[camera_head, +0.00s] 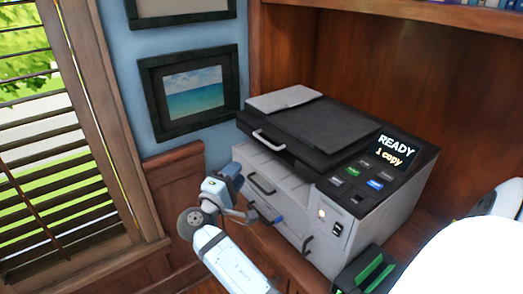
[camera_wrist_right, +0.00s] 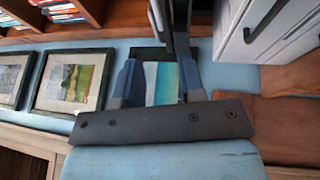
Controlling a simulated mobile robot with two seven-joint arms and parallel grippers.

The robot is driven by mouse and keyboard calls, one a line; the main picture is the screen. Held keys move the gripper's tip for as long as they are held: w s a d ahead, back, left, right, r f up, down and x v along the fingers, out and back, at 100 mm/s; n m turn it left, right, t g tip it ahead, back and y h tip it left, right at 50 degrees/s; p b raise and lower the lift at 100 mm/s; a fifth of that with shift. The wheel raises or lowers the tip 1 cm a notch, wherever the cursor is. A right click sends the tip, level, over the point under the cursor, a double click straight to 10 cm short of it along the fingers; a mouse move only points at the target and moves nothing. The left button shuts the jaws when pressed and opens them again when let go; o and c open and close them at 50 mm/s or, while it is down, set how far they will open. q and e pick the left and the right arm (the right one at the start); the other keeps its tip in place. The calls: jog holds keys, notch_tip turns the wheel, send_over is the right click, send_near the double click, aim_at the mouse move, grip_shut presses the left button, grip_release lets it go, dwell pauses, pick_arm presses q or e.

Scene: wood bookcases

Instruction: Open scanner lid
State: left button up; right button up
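The scanner (camera_head: 298,208), a grey and black machine, stands on a wooden shelf at right of centre in the head view. Its black lid (camera_head: 335,127) lies flat over the top and looks closed. A pale bar handle (camera_head: 270,141) sits at the lid's front edge. My right gripper (camera_head: 257,196) is in front of the drawers, below and left of the lid handle. In the right wrist view its fingers (camera_wrist_right: 157,72) are apart, with nothing between them but the distant seascape picture. Part of the scanner's drawer front (camera_wrist_right: 270,25) shows there at upper right. My left gripper is not seen.
The control panel shows a lit screen (camera_head: 396,149) and buttons. A black and green item (camera_head: 367,272) is by the scanner's near right corner. Wooden bookcase panels (camera_head: 345,55) enclose the scanner behind. A blinded window (camera_head: 45,130) is at left.

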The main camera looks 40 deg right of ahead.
jog(key=p+x, duration=0.2)
jog(key=x, duration=1.1)
jog(key=shift+d+r, duration=0.3)
jog(key=shift+d, duration=0.05)
jog(key=shift+s, duration=0.1)
grip_shut()
